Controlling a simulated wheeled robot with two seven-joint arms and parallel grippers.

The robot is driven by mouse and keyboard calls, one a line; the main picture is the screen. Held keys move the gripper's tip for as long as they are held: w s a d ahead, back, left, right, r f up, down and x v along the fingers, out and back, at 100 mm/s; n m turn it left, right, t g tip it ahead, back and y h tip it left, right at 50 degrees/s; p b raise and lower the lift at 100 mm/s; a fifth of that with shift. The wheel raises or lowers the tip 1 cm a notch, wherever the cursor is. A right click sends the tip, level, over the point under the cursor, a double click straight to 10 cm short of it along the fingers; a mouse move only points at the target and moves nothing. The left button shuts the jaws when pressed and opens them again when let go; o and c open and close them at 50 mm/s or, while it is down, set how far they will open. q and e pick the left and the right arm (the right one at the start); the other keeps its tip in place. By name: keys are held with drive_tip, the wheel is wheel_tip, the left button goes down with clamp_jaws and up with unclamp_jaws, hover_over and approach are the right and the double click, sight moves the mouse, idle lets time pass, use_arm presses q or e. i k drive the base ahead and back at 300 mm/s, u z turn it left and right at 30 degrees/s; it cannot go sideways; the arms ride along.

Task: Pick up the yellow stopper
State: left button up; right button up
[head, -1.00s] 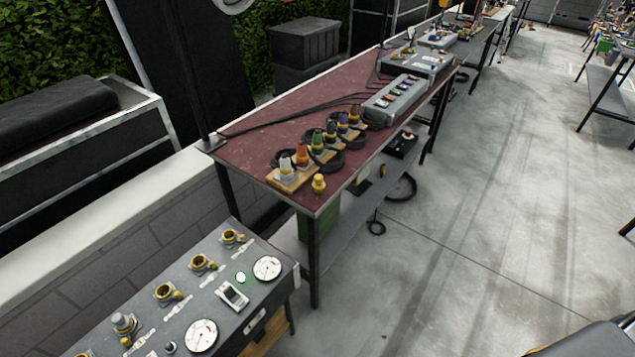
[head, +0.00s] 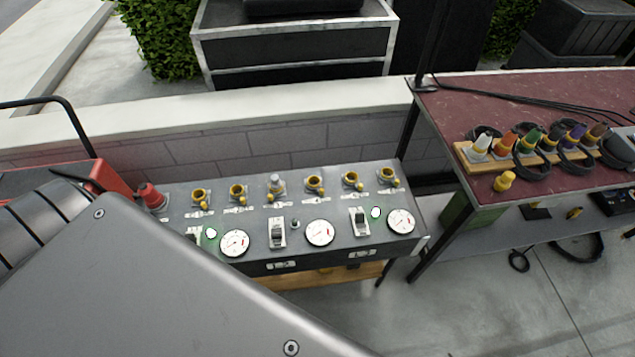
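The yellow stopper (head: 505,181) stands at the front edge of the dark red table (head: 440,105), in front of a wooden strip holding several coloured plugs. It looks upright and nothing touches it. Neither of my grippers shows in the head view. A large grey part of my own body fills the lower left of the view.
A grey control panel (head: 340,253) with yellow-ringed sockets, gauges and switches stands left of the table. A plug strip (head: 463,155) and black cables lie behind the stopper. A low wall (head: 250,107) runs behind. Concrete floor (head: 480,320) is open at lower right.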

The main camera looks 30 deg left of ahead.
sight(503, 183)
drive_tip(key=k, duration=0.6)
drive_tip(key=z, duration=0.1)
drive_tip(key=i, duration=1.05)
drive_tip(key=u, duration=0.8)
